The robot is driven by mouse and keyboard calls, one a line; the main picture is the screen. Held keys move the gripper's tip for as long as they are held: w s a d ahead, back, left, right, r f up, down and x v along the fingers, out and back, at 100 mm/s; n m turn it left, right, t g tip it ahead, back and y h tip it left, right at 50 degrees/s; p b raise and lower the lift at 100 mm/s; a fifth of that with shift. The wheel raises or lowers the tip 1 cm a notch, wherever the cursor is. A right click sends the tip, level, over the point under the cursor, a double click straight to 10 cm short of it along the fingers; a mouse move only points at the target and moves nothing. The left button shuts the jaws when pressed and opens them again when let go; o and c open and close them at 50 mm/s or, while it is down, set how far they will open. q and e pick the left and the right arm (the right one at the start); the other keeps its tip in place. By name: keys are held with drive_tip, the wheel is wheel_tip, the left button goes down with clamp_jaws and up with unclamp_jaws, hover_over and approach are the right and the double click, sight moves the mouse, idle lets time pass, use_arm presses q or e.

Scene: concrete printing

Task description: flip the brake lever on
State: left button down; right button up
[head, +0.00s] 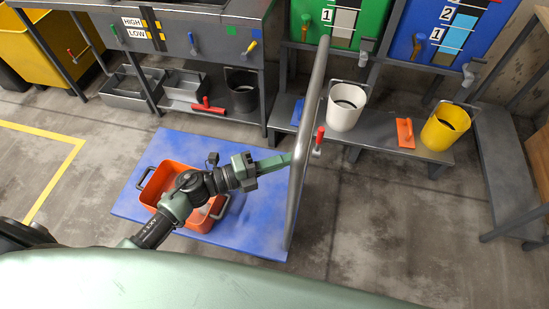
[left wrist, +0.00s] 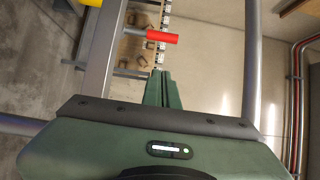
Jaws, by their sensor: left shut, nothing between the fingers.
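A lever with a red handle (head: 320,138), which looks like the brake lever, is fixed beside the grey metal handle bar (head: 305,130) of the blue platform cart (head: 140,205). The red handle also shows in the left wrist view (left wrist: 150,36), lying across the picture just beyond my fingertips. My left gripper (head: 286,160) is shut and empty, with its tips just left of the bar in the head view. In the left wrist view its closed fingers (left wrist: 160,76) point toward the red handle with a gap between. My right gripper is not in view.
An orange crate (head: 157,168) stands on the cart under my left arm. Behind are a low bench with a white bucket (head: 346,107), a yellow bucket (head: 446,127) and an orange trowel (head: 404,132). A dark bucket (head: 242,92) stands on a shelf. The floor right of the cart is clear.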

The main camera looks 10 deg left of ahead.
sight(319, 142)
use_arm(q)
drive_tip(key=x, duration=0.5)
drive_tip(key=shift+w+d+r+p, duration=0.1)
drive_tip(key=shift+w+p, duration=0.2)
drive_tip(key=shift+w, duration=0.05)
drive_tip(key=shift+w+d, duration=0.2)
drive_tip(key=shift+w, duration=1.4)
